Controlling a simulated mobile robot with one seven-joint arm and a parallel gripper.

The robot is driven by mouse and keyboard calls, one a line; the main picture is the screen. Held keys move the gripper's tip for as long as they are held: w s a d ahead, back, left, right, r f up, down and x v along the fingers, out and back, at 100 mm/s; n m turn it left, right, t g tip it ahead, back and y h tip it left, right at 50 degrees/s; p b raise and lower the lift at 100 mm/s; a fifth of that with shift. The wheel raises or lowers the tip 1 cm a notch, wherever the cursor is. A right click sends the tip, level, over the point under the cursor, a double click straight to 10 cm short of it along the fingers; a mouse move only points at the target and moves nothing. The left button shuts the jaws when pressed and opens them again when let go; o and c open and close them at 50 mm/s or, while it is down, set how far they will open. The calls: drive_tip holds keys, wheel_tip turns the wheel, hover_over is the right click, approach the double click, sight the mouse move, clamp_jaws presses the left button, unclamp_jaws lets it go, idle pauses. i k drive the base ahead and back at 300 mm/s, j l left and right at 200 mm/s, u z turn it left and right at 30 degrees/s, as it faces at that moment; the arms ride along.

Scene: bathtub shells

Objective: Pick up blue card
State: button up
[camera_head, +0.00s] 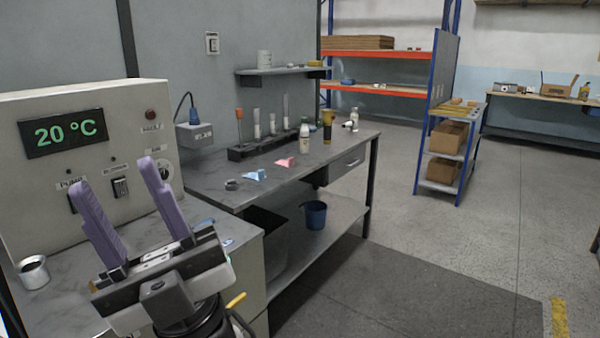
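My gripper (113,174) is open and empty, with two purple fingers spread apart and pointing up, in front of the near counter and the control panel. A small light blue piece (255,175), which may be the blue card, lies on the grey workbench (215,184) to the right of the gripper and well beyond it. A flat blue patch (204,222) also shows on the near counter just right of the gripper, partly hidden by it. I cannot tell which of the two is the card.
A rack with tubes (270,143) and bottles stand behind. A metal cup (33,271) stands at left. Floor (400,250) right of the bench is clear.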

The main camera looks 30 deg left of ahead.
sight(258, 178)
drive_tip(key=i+u, duration=0.1)
drive_tip(key=i, duration=0.5)
drive_tip(key=i+l, duration=0.1)
drive_tip(key=i, duration=0.5)
drive_tip(key=i+l+u, duration=0.1)
drive_tip(key=i+u, duration=0.35)
drive_tip(key=i+l+u, duration=0.25)
drive_tip(key=i+u, duration=0.2)
drive_tip(key=i+l+u, duration=0.25)
drive_tip(key=u, duration=0.15)
drive_tip(key=i+l+u, duration=0.2)
drive_tip(key=l+u, duration=0.2)
drive_tip(key=i+l+u, duration=0.15)
drive_tip(key=l+u, duration=0.15)
drive_tip(key=u, duration=0.15)
drive_tip(key=i+l+u, duration=0.1)
drive_tip(key=l+u, duration=0.3)
drive_tip(key=i+l+u, duration=0.25)
drive_tip(key=i+l, duration=0.15)
drive_tip(key=i, duration=0.1)
